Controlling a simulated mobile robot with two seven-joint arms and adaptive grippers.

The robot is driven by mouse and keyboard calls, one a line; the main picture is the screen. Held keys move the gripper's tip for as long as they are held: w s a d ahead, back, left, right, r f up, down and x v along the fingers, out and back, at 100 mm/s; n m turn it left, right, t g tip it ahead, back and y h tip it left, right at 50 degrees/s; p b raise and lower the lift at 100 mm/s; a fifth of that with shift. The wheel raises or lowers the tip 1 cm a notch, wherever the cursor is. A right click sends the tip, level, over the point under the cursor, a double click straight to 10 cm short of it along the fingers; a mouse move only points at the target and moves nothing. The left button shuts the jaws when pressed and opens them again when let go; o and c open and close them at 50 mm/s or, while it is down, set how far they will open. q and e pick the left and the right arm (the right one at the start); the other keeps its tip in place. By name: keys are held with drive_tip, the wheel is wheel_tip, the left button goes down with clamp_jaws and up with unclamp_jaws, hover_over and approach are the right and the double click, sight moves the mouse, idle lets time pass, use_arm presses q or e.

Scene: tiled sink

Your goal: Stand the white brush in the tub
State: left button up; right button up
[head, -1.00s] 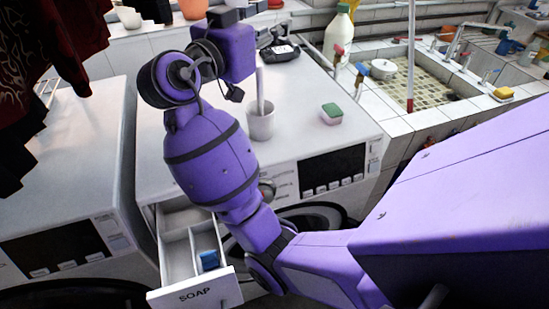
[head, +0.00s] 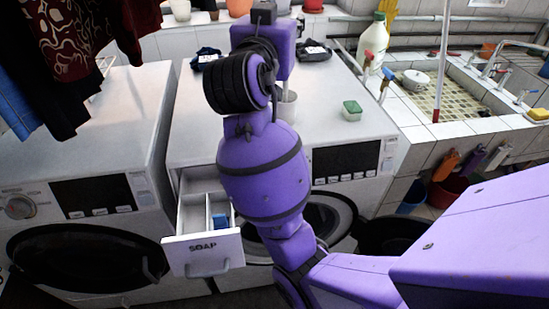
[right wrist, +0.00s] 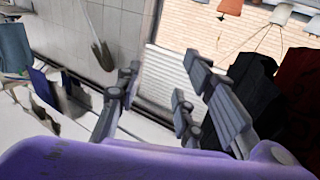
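The small white tub (head: 287,108) stands on top of the middle washing machine, half hidden behind my right arm. A thin pale upright piece, likely the white brush's handle (head: 286,86), shows just above the tub's rim. The rest of it is hidden, so I cannot tell how far in it sits. My right wrist is raised beside and above the tub, and its fingers are hidden in the head view. In the right wrist view my right gripper (right wrist: 160,85) has its fingers spread, with nothing visible between them. My left gripper is not in view.
A green-topped sponge (head: 352,110) lies right of the tub. Dark folded things (head: 313,51) lie at the back of the machine. An open soap drawer (head: 203,250) juts out in front. A tiled sink (head: 430,97) with a white bottle (head: 374,36) is at right.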

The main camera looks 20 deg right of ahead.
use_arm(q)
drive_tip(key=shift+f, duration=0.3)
use_arm(e)
drive_tip(key=s+a+f+n+t+y, duration=0.1)
drive_tip(key=s+a+f+n+y, duration=0.1)
drive_tip(key=f, duration=0.6)
drive_tip(key=s+a+f+n+t+y, duration=0.1)
drive_tip(key=s+a+f+n+y, duration=0.2)
drive_tip(key=s+f+y, duration=0.2)
drive_tip(key=s+a+f+n+t+y, duration=0.2)
drive_tip(key=s+f, duration=0.4)
drive_tip(key=f, duration=0.7)
drive_tip(key=shift+s+a+n+y, duration=0.4)
drive_tip(key=shift+a+y, duration=0.4)
drive_tip(key=shift+y, duration=0.4)
drive_tip(key=shift+w, duration=0.1)
